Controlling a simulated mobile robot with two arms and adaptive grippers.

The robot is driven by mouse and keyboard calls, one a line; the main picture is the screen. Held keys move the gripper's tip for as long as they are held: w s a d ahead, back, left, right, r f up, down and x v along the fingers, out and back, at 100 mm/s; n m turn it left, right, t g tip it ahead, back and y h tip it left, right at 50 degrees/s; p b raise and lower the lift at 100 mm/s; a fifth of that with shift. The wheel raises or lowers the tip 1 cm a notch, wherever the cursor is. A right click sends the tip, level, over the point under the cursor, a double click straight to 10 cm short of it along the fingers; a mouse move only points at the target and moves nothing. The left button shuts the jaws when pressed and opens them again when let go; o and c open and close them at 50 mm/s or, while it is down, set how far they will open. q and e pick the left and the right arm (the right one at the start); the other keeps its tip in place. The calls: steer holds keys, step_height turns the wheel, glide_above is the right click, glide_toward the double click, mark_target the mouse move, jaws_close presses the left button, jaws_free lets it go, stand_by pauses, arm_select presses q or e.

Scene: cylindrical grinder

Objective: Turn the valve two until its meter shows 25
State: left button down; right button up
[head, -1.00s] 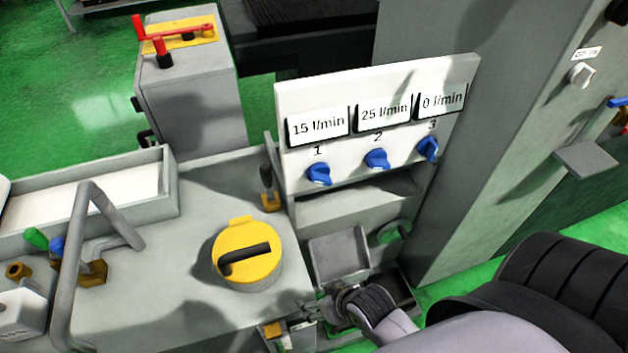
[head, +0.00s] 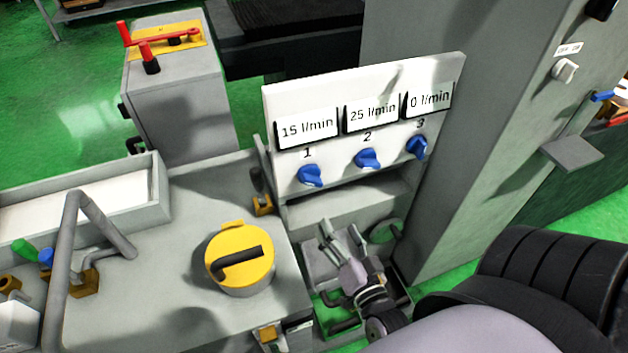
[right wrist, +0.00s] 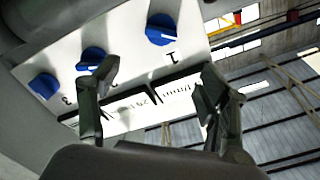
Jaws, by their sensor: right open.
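A white panel (head: 330,172) carries three blue valves with a meter above each. Valve two (head: 368,158) sits in the middle under its meter (head: 371,114), which reads 25 l/min. Valve one (head: 311,175) is under a meter (head: 307,128) reading 15 l/min, and valve three (head: 417,147) is under a meter (head: 429,101) reading 0 l/min. My right gripper (head: 338,230) is open and empty, below the panel and apart from the valves. In the right wrist view its fingers (right wrist: 160,100) frame the panel, and one finger partly covers valve two (right wrist: 92,58). My left gripper is not in view.
A yellow round cap (head: 240,255) with a dark handle stands on the grey machine bed left of my right gripper. A bent grey pipe (head: 72,230) rises at the left. A tall grey cabinet (head: 470,130) stands right of the panel.

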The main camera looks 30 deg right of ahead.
mark_target(315, 184)
steer(key=p+x, duration=0.2)
steer(key=x, duration=1.3)
steer(key=shift+w, duration=0.35)
steer(key=c, duration=1.1)
steer(key=shift+r+n+p, duration=0.2)
steer(key=shift+n+p, duration=0.4)
steer(key=shift+p, duration=0.1)
steer(key=shift+a+n, duration=0.1)
steer(key=shift+n, duration=0.2)
steer(key=shift+f, duration=0.15)
steer(key=o, duration=1.1)
